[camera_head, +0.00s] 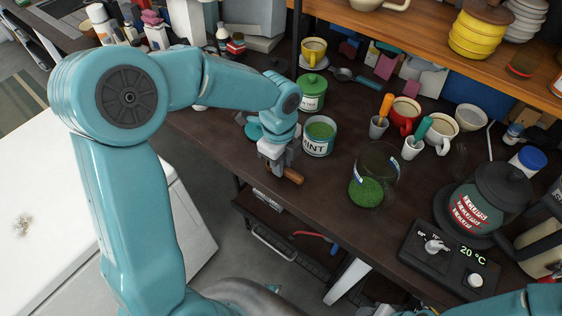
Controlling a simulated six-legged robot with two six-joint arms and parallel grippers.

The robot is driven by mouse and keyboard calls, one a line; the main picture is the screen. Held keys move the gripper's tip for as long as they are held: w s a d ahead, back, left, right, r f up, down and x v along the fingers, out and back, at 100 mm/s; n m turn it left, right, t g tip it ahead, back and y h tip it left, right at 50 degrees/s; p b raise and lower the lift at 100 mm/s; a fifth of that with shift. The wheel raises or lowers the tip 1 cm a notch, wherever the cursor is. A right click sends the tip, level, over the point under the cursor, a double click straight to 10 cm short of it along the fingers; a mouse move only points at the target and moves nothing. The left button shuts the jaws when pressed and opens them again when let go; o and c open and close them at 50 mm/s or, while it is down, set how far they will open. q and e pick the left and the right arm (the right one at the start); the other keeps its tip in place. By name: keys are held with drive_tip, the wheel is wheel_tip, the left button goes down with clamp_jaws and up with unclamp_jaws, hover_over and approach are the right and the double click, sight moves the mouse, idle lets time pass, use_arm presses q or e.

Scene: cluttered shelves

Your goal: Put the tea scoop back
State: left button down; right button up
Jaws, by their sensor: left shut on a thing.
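My left gripper (279,160) is shut on the tea scoop, of which only a short brown wooden handle (294,176) shows clearly. The gripper hides the rest of the scoop. It is at the front edge of the dark table, just in front of the open mint tin (318,150). This tin is white and green and holds green stuff. A green lidded tin (311,101) stands behind it. A glass container with green leaves (366,192) stands to the right. My right gripper is out of view.
A teal round piece (254,129) lies left of the gripper. Cups with orange and teal handled tools, a red mug (403,112) and a kettle (476,208) on a black base (448,262) stand right. A dark ladle-like tool (345,74) lies behind. A wooden shelf (437,45) overhangs the back.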

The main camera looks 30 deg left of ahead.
use_arm(q)
drive_tip(key=shift+f, duration=0.15)
drive_tip(key=c, duration=1.1)
unclamp_jaws()
drive_tip(key=shift+o, duration=0.2)
drive_tip(key=shift+r, duration=0.2)
drive_tip(key=shift+r, duration=0.35)
wheel_tip(320, 180, up, 11)
drive_tip(key=p, duration=0.1)
drive_tip(key=shift+a+r, duration=0.2)
